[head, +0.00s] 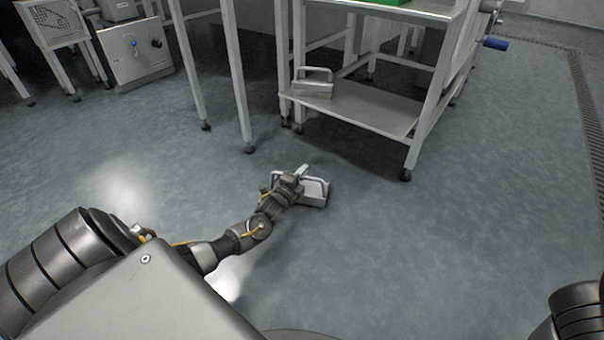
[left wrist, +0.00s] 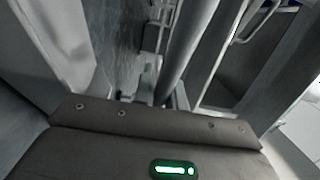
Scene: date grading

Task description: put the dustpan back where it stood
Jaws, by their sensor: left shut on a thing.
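The dustpan (head: 314,193), a pale grey pan with a raised handle, is in the middle of the head view, in front of a steel table with a lower shelf. My left gripper (head: 296,181) is shut on it, at its left side, and hides part of it. Whether the pan touches the floor I cannot tell. In the left wrist view, pale and grey surfaces fill the close range, and the grip itself is unclear. My right gripper is out of view.
The steel table's lower shelf (head: 372,112) holds a grey metal item with a handle (head: 312,89). Table legs with castors (head: 405,174) stand beyond the dustpan. A metal box with knobs (head: 135,55) is at the back left. The floor (head: 480,230) on the right is clear.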

